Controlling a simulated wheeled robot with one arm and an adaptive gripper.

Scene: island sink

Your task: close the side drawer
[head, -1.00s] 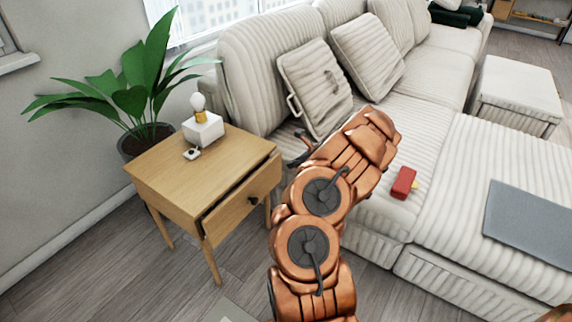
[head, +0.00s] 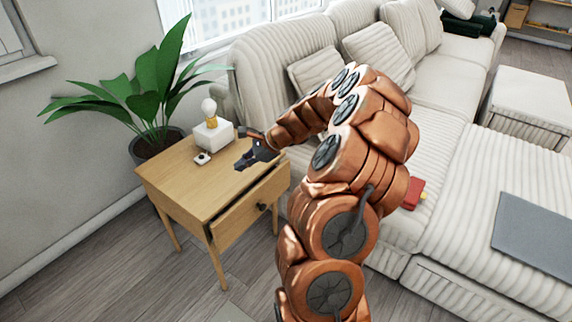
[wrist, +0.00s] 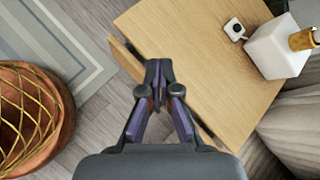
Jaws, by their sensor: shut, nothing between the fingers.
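The side drawer (head: 248,215) is in the small wooden side table (head: 175,172) in the left of the head view. It stands slightly out, with a dark gap under the tabletop edge and a small dark knob (head: 262,206). In the wrist view the drawer front (wrist: 125,59) shows as a strip along the edge of the tabletop (wrist: 200,60). My gripper (head: 243,163) is shut and empty, over the right part of the tabletop in the head view. In the wrist view my gripper (wrist: 159,72) overlaps the drawer edge and hides part of it. I cannot tell whether it touches.
A white lamp (head: 212,133) and a small white device (head: 202,158) stand on the tabletop. A potted plant (head: 145,95) is behind the table. The sofa (head: 440,105) is to the right. A woven basket (wrist: 35,115) and a rug (wrist: 60,50) show in the wrist view.

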